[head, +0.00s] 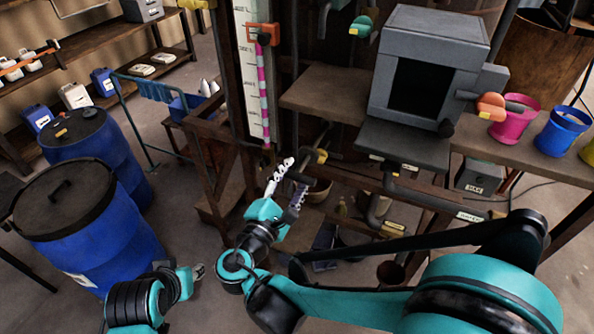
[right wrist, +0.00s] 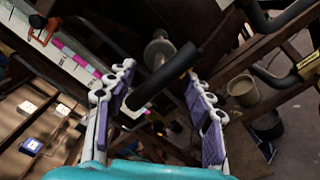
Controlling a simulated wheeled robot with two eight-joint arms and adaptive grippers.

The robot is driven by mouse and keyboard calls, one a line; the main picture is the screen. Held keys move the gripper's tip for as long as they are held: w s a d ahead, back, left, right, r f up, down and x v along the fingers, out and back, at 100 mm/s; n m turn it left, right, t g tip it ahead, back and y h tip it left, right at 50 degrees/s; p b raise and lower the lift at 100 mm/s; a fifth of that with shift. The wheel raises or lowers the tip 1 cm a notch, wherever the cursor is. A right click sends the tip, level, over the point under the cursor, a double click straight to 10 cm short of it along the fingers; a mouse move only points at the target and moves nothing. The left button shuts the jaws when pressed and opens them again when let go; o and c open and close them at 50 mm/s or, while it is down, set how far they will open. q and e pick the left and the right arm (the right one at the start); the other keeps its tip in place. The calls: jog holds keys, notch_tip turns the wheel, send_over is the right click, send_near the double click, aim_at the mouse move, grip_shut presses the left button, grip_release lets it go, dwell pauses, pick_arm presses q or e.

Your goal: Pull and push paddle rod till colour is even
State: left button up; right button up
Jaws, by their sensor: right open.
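My right gripper (head: 294,176) is open, in front of the wooden frame at the centre of the head view. In the right wrist view my right gripper (right wrist: 159,74) has its fingers spread on either side of a dark cylindrical handle (right wrist: 164,77), possibly the paddle rod's. The fingers look apart from it, and a pale round disc (right wrist: 157,54) shows behind it. An upright tube with pink and pale bands (head: 263,95) runs down a white scale board (head: 246,75); the bands are uneven. My left gripper (head: 198,272) is low at the left, its jaws unclear.
Blue drums (head: 90,240) stand at the left. A grey box (head: 425,65) with a dark opening stands on the bench, with pink (head: 513,122) and blue (head: 560,134) buckets to its right. Pipes (head: 377,210) and frame beams crowd the space beside my right gripper.

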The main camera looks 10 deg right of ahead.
aim_at(302, 166)
jog(key=shift+x, duration=1.4)
grip_shut()
